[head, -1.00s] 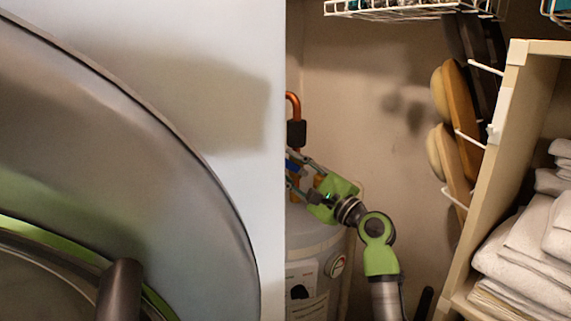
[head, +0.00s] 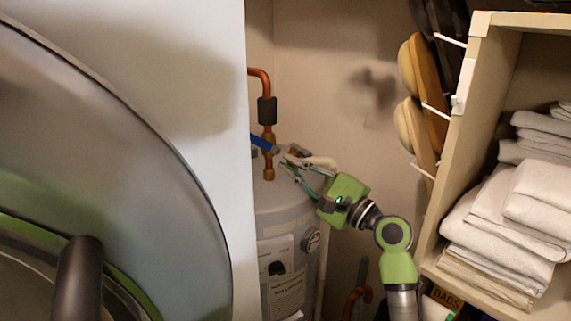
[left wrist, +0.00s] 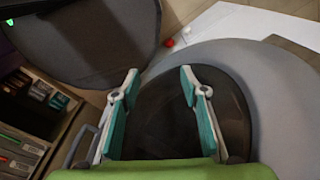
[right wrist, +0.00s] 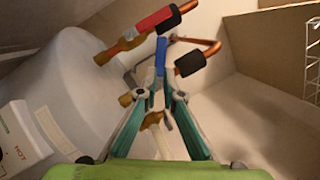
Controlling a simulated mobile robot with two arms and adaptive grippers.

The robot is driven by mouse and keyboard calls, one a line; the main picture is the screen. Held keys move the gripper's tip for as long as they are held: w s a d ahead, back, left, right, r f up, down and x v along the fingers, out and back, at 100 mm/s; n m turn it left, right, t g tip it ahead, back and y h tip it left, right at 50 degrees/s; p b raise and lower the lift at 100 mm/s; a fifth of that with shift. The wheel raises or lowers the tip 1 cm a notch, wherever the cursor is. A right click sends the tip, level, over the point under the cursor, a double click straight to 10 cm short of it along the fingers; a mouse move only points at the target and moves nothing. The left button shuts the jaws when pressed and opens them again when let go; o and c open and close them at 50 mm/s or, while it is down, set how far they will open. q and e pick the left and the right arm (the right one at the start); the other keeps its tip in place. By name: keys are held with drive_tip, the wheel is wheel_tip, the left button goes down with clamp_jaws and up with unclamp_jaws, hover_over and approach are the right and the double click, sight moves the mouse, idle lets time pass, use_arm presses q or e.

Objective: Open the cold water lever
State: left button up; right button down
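The cold water lever (head: 262,143) is a short blue handle by the copper pipe on top of the water heater. In the right wrist view the blue lever (right wrist: 161,55) stands just beyond my fingertips, in line with the gap between them. My right gripper (head: 286,161) is to the right of the lever in the head view, apart from it and partly open. It also shows in the right wrist view (right wrist: 159,92), with nothing clearly held. My left gripper (left wrist: 160,80) is open and empty over a dark round surface. It is not in the head view.
The water heater (head: 288,225) stands behind the white panel (head: 215,60). A red lever (right wrist: 155,20) and copper pipe (right wrist: 208,47) lie close beyond my right gripper. At right is a shelf (head: 455,130) with folded towels (head: 500,220). A large round metal door (head: 170,180) fills the left.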

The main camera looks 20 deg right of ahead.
sight(260, 143)
drive_tip(key=a+f+m+h+b, duration=0.4)
drive_tip(key=m+b, duration=0.3)
drive_tip(key=m, duration=0.9)
drive_tip(key=a+f+m+h+b, duration=0.25)
drive_tip(key=a+m+b, duration=0.4)
drive_tip(key=m, duration=0.85)
drive_tip(key=w+r+n+h, duration=0.1)
drive_tip(key=w+n, duration=0.1)
drive_tip(key=w+d+r+n+t+h, duration=0.1)
drive_tip(key=w+n, duration=0.1)
drive_tip(key=w, duration=0.1)
drive_tip(key=w+r+n+h+p, duration=0.1)
drive_tip(key=w+r+n, duration=0.1)
drive_tip(key=shift+w+d+n+t, duration=0.2)
drive_tip(key=shift+d+n+t, duration=0.1)
drive_tip(key=shift+n+t, duration=0.1)
drive_tip(key=shift+d+r+p, duration=0.8)
drive_tip(key=shift+d+r, duration=0.3)
drive_tip(key=shift+r, duration=0.25)
